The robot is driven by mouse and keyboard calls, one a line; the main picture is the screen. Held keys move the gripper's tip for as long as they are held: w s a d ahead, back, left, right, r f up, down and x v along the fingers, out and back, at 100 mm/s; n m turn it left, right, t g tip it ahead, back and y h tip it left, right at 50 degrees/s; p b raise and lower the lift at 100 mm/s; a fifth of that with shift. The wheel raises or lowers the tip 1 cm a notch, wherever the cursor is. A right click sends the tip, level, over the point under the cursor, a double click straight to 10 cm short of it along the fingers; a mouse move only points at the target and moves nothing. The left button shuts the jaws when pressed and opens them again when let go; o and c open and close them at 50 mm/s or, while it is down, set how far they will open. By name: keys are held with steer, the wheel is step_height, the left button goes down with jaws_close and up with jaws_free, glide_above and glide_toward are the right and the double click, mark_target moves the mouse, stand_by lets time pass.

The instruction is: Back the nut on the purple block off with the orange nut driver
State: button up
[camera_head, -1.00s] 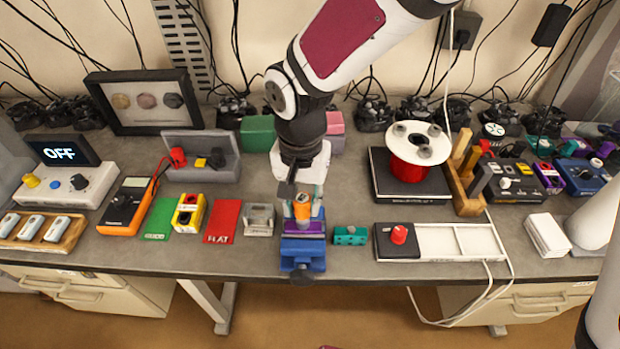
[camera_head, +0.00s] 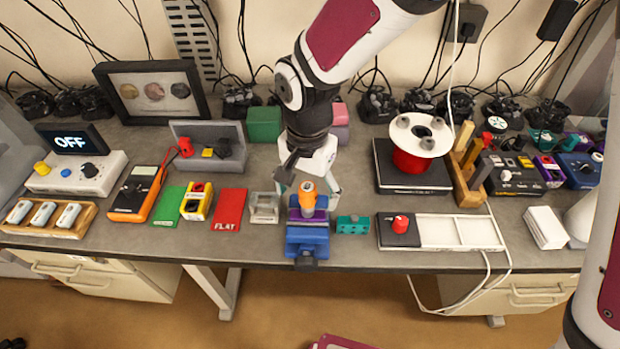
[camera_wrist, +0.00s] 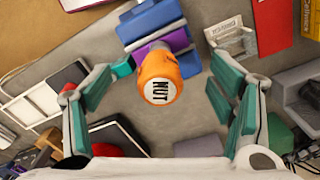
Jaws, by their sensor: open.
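The orange nut driver (camera_head: 307,196) stands upright over the purple block (camera_head: 306,216), which sits in the blue vise (camera_head: 306,238). In the wrist view the driver's round end (camera_wrist: 160,78) shows a white cap marked NUT. The purple block (camera_wrist: 178,40) and blue vise (camera_wrist: 150,20) show beyond it. The nut is hidden under the driver. My gripper (camera_head: 309,184) is open and empty, just behind the driver. In the wrist view its teal-padded fingers are spread wide to either side of the driver, with clear gaps.
A teal block (camera_head: 352,224) is close right of the vise, and a grey holder (camera_head: 264,206) is to its left. A red FLAT mat (camera_head: 228,209) lies farther left. A white tray with a red knob (camera_head: 401,224) is on the right. A red spool (camera_head: 409,160) stands behind.

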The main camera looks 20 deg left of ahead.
steer(key=m+p, duration=0.1)
steer(key=m, duration=0.1)
steer(key=m+p, duration=0.3)
steer(key=m, duration=0.1)
steer(key=shift+s+r, duration=0.2)
steer(key=shift+s, duration=0.1)
steer(key=m+p, duration=0.2)
steer(key=shift+m, duration=0.3)
steer(key=shift+w+f+m, duration=0.15)
steer(key=shift+w+m, duration=0.1)
steer(key=shift+m, duration=0.35)
